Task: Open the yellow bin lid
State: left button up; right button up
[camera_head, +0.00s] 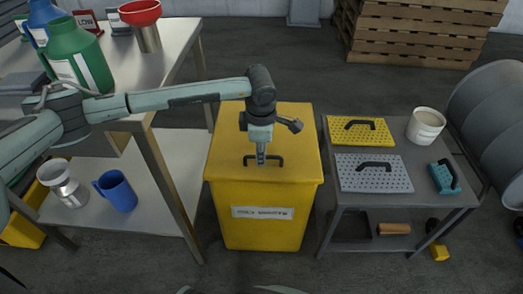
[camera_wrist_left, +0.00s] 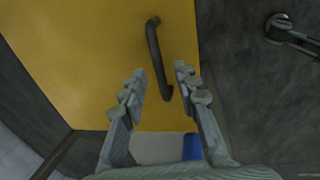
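The yellow bin (camera_head: 262,215) stands in the middle of the head view, with a white label on its front. Its yellow lid (camera_head: 225,165) lies flat on top, shut. A dark bar handle (camera_head: 278,160) is on the lid toward the front. My left gripper (camera_head: 261,162) points down over this handle and covers its middle in the head view. In the left wrist view, the fingers (camera_wrist_left: 160,72) are apart, with the dark handle (camera_wrist_left: 153,48) showing between them. I cannot tell whether they touch it. My right gripper is in neither view.
A metal table (camera_head: 180,45) with bottles and a red funnel (camera_head: 140,13) stands left, a blue mug (camera_head: 117,191) on its lower shelf. A grey cart (camera_head: 350,200) with perforated plates stands close right of the bin. Wooden pallets (camera_head: 420,30) are behind; a grey drum (camera_head: 495,120) is far right.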

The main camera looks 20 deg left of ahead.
pick_arm(q)
grip_shut()
dwell(0.3)
jog(key=shift+r, duration=0.15)
